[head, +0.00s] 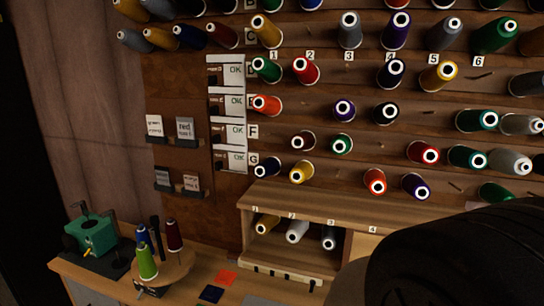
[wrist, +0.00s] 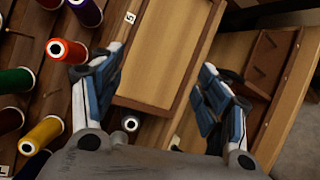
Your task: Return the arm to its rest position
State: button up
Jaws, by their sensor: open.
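My gripper (wrist: 148,90) shows in the wrist view, with its two blue-padded fingers spread wide apart and nothing between them. Behind the gap are a wooden panel (wrist: 150,104) and shelf edges. In the head view a large dark part of my arm (head: 460,255) fills the lower right corner and hides what lies behind it; my gripper does not show there. An orange-red spool (wrist: 66,50) is to the left of the left finger in the wrist view, and a yellow spool (wrist: 42,136) is below it.
A wooden wall (head: 400,150) holds many thread spools on pegs. A cubby shelf (head: 300,262) below holds three spools. A bench (head: 190,285) at lower left carries a green machine (head: 92,235), a spool stand (head: 165,272) and coloured swatches (head: 226,278). An open wooden compartment (wrist: 265,75) lies beyond the right finger.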

jog(key=s+d+r+m+g+y, duration=0.15)
jog(key=s+m+g, duration=0.3)
jog(key=s, duration=0.45)
jog(key=s+d+m+g+y, duration=0.1)
jog(key=s+d+m+g, duration=0.3)
jog(key=s, duration=0.5)
jog(key=s+a+r+m+t+y, duration=0.1)
jog(key=s+a+m+y, duration=0.3)
jog(key=a+y, duration=0.4)
jog(key=a+t, duration=0.1)
jog(key=a, duration=0.6)
jog(key=shift+s+r+t, duration=0.2)
jog(key=shift+r+t, duration=0.15)
jog(key=shift+r, duration=0.05)
